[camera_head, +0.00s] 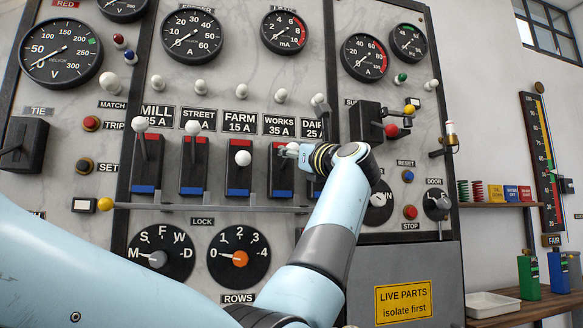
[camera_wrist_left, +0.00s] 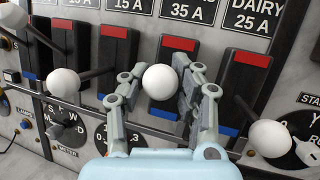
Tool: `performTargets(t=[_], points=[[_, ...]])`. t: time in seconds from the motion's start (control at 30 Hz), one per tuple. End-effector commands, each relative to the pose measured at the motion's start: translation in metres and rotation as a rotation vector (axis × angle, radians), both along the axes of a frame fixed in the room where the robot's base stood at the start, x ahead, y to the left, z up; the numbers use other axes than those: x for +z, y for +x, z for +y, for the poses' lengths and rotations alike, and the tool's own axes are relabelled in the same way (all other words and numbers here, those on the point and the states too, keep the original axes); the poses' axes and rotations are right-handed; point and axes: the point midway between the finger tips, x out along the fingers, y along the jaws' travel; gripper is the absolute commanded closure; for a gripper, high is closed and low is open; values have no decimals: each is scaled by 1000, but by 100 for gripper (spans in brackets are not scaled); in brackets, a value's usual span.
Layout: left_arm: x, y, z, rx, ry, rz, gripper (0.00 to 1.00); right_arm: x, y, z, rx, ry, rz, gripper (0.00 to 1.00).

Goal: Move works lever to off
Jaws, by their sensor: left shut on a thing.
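The works lever's dark housing (camera_head: 282,178), with a red top band and a blue bottom band, sits under the "WORKS 35 A" label (camera_head: 279,126). In the left wrist view, its white ball knob (camera_wrist_left: 160,82) lies between the fingers of my left gripper (camera_wrist_left: 158,88). In the head view my left gripper (camera_head: 292,152) is at the upper half of the housing, shut on the knob. The gripper hides most of the lever there, so its exact tilt is unclear. My right gripper is not in view.
The farm lever knob (camera_head: 243,158) is close on the left; the street (camera_head: 192,127) and mill (camera_head: 140,124) knobs stand higher. The dairy lever knob (camera_wrist_left: 270,138) is close on the right. A grey lock bar (camera_head: 215,208) runs below the levers.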

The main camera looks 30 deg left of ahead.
Motion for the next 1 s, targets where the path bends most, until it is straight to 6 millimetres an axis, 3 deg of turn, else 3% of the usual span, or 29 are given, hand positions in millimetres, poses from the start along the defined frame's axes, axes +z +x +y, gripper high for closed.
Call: performTargets(t=[0.03, 0.2, 0.97, 1.0], points=[[-18, 2, -1, -2, 23, -14, 100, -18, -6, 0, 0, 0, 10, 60], [-25, 0, -3, -1, 100, -81, 100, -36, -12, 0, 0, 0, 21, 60], [-32, -1, -4, -3, 91, -80, 100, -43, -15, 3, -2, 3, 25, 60], [-32, -1, -4, -3, 91, -80, 71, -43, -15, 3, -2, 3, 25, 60]])
